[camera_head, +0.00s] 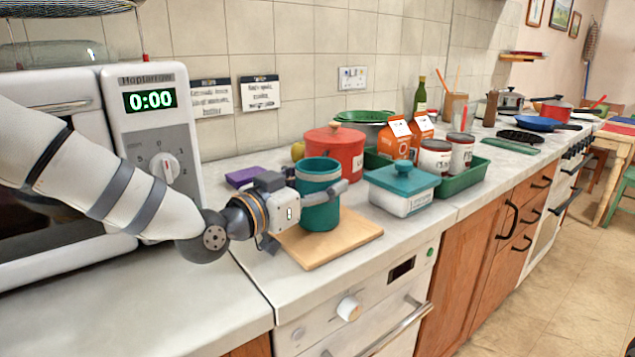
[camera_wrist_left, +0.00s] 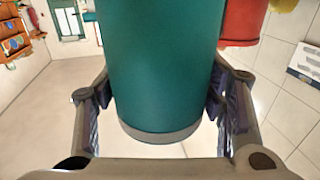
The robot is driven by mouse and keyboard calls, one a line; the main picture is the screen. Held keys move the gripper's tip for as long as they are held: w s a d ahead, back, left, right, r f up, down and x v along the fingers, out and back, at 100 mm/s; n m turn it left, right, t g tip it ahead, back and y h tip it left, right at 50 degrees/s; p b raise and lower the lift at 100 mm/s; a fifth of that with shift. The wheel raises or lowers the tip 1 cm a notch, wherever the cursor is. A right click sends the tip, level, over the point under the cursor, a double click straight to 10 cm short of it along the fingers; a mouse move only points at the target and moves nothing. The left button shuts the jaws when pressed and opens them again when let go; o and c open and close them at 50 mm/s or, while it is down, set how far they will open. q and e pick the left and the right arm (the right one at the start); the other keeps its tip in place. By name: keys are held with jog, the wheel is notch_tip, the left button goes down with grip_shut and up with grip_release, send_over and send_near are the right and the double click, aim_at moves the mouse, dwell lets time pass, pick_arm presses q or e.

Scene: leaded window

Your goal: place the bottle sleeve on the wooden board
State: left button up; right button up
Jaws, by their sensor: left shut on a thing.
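The bottle sleeve (camera_head: 319,212) is a teal, open-topped cylinder, upright in the head view. My left gripper (camera_head: 305,200) is shut around its side, coming in from the left. In the left wrist view the sleeve (camera_wrist_left: 165,65) fills the middle between the two fingers of the left gripper (camera_wrist_left: 163,100), its grey-rimmed end toward the camera's lower edge. The wooden board (camera_head: 350,236) lies flat on the counter below and around the sleeve in the head view. I cannot tell whether the sleeve's base touches the board. My right gripper is not in view.
A teal-lidded white box (camera_head: 402,200) stands right of the board. A red canister (camera_head: 345,152) and a purple item (camera_head: 243,177) are behind it. A white microwave (camera_head: 150,150) stands at left. The board's front part is bare, near the counter edge.

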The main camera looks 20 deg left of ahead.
pick_arm(q)
jog(key=shift+f, duration=0.2)
jog(key=o, duration=1.2)
jog(key=shift+c, duration=0.2)
jog(key=shift+r, duration=0.15)
jog(key=shift+s+a+r, duration=0.15)
jog(key=shift+s+r, duration=0.05)
jog(key=p+v, duration=0.2)
jog(key=v, duration=0.9)
jog(key=shift+s+a, duration=0.15)
jog(key=shift+s, duration=0.1)
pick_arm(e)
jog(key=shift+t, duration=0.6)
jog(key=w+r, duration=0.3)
pick_arm(q)
jog(key=shift+f, duration=0.15)
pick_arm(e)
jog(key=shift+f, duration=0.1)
